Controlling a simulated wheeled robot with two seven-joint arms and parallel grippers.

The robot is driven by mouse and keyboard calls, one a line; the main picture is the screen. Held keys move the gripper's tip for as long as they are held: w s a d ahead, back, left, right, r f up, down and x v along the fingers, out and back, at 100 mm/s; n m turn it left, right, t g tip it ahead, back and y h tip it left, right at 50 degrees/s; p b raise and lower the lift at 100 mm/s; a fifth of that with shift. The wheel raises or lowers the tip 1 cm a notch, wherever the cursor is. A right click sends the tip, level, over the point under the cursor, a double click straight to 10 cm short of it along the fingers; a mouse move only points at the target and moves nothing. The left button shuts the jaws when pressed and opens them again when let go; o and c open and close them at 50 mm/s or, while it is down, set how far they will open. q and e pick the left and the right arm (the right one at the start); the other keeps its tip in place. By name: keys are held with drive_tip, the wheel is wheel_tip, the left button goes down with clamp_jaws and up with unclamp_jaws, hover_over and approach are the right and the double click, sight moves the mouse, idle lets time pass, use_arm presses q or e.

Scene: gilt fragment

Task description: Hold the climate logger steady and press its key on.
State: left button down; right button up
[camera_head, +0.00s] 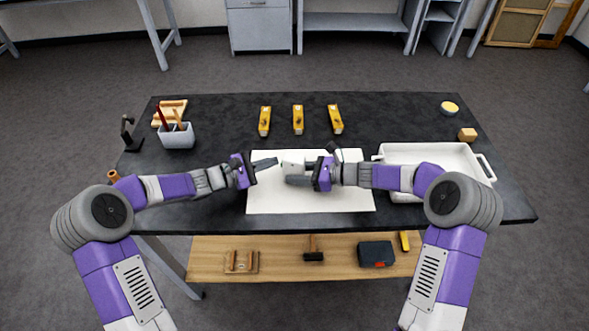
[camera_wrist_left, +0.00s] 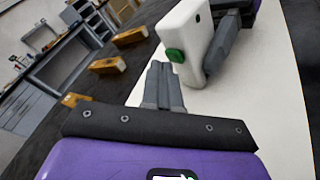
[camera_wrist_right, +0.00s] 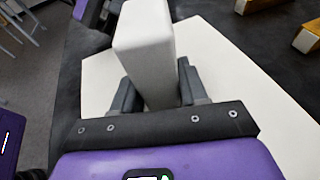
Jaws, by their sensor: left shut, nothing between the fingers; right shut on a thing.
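The climate logger (camera_head: 291,158) is a white block held above the white mat (camera_head: 310,204). My right gripper (camera_head: 312,166) is shut on it; the right wrist view shows its white body (camera_wrist_right: 145,50) between the two fingers. A green key (camera_wrist_left: 175,55) shows on the logger's end in the left wrist view. My left gripper (camera_head: 275,163) is shut and empty, its fingertips pointing at the logger. In the left wrist view the fingertips (camera_wrist_left: 160,68) are close beside the key; I cannot tell whether they touch it.
Several yellow blocks (camera_head: 298,119) stand behind the mat. A white tray (camera_head: 480,168) lies right, near a small bowl (camera_head: 449,108) and a tan cube (camera_head: 467,135). A grey cup (camera_head: 177,136) with tools and a black stand (camera_head: 131,134) are left.

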use_arm(q)
drive_tip(key=shift+s+d, duration=0.1)
drive_tip(key=shift+d, duration=0.25)
idle(0.6)
drive_tip(key=shift+a, duration=0.15)
drive_tip(key=shift+w+a, duration=0.2)
drive_tip(key=shift+a, duration=0.45)
drive_tip(key=shift+w+a, duration=0.3)
drive_tip(key=shift+a, duration=0.65)
drive_tip(key=shift+w+a, duration=0.3)
drive_tip(key=shift+a, duration=0.65)
drive_tip(key=shift+w+a, duration=0.3)
drive_tip(key=shift+a, duration=0.65)
use_arm(e)
drive_tip(key=o, duration=0.9)
